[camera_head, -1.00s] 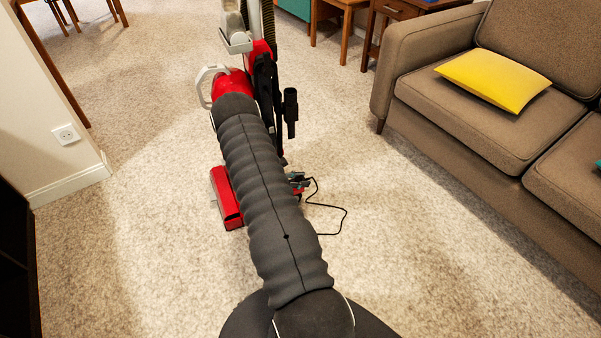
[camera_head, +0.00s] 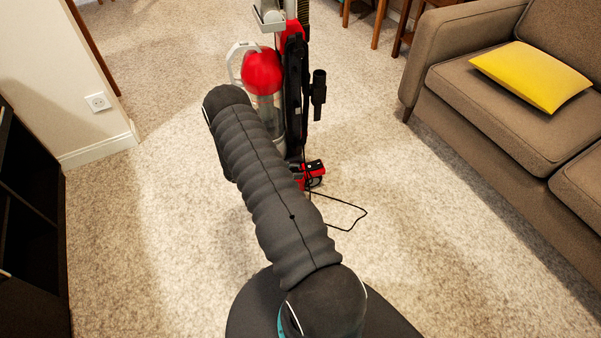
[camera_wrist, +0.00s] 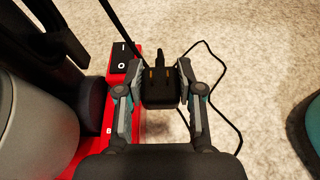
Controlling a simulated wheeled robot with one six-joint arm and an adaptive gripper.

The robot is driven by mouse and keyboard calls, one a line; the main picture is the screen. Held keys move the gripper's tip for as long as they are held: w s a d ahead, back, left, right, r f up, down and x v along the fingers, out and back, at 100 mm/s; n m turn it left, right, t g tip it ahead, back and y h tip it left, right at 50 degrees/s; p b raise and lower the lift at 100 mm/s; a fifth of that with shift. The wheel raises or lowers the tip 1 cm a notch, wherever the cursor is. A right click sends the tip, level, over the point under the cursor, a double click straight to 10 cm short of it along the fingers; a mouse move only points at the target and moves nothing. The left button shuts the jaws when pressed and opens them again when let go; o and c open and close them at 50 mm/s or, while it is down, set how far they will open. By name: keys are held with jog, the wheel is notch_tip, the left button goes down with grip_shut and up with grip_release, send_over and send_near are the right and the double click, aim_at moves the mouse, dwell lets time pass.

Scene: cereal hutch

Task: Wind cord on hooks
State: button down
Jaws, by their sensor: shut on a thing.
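A red and grey upright vacuum (camera_head: 263,72) stands on the carpet ahead. In the wrist view, its red base (camera_wrist: 136,139) with a black switch is at left of centre. My gripper (camera_wrist: 161,74) is shut on a black plug (camera_wrist: 160,90), prongs visible, held beside the base. In the head view, my arm hides the gripper and plug. The thin black cord (camera_head: 352,205) makes a loose loop to the right of the vacuum base; it also shows in the wrist view (camera_wrist: 222,68). A black protruding part (camera_head: 319,88) is on the vacuum's right side. I cannot clearly make out the hooks.
A brown sofa (camera_head: 450,105) with a yellow cushion (camera_head: 532,76) stands at right. A wall corner with a socket (camera_head: 98,102) and a dark shelf unit (camera_head: 28,190) are at left. Carpet between vacuum and sofa is clear apart from the cord.

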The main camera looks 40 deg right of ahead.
notch_tip(320, 180, up, 46)
jog(key=s+d, duration=0.4)
jog(key=d, duration=0.6)
jog(key=a+f+b, duration=0.2)
jog(key=f+b, duration=0.5)
jog(key=f, duration=1.9)
jog(key=w+a+f+b, duration=0.1)
jog(key=f+b, duration=0.6)
jog(key=f, duration=2)
jog(key=shift+w+a, duration=0.3)
jog(key=shift+a, duration=0.4)
jog(key=c, duration=0.7)
grip_release()
